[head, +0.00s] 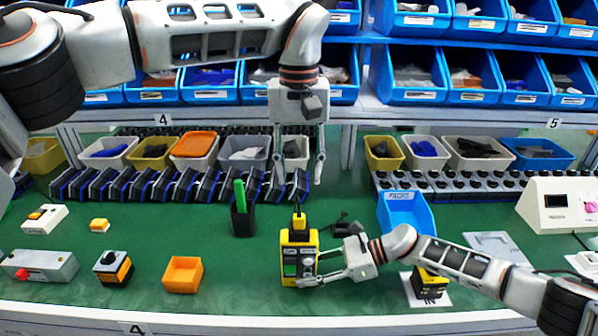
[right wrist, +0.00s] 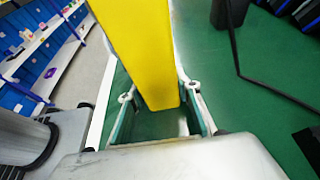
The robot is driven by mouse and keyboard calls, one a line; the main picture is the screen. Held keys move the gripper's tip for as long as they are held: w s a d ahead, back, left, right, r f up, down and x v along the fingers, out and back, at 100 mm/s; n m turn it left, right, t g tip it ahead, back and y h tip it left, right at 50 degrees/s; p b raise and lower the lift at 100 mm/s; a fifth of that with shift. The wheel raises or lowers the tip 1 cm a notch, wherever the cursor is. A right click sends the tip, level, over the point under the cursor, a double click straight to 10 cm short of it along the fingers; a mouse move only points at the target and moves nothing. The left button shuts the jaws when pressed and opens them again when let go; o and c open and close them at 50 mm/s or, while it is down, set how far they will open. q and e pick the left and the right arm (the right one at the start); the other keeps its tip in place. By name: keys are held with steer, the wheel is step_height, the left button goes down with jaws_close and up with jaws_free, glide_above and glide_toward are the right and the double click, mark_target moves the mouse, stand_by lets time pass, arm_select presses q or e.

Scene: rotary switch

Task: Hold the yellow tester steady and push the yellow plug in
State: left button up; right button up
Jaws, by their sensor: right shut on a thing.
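The yellow tester (head: 298,262) stands upright on the green bench in the head view, with a dark face and a small screen. The yellow plug (head: 299,221) is upright at its top; I cannot tell how deep it sits. My right gripper (head: 308,279) reaches in from the right and is shut on the tester's lower part. In the right wrist view the tester's yellow side (right wrist: 140,50) lies between the fingers. My left gripper (head: 299,180) hangs above and behind the plug, pointing down, fingers apart and empty.
A black cup with a green pen (head: 242,215) stands left of the tester. An orange tray (head: 183,274) and a switch box (head: 113,267) lie further left. A blue bin (head: 405,212) is to the right. Rows of switches (head: 180,187) line the back.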

steer(key=o, duration=1.2)
steer(key=shift+d, duration=0.1)
steer(key=v, duration=1.2)
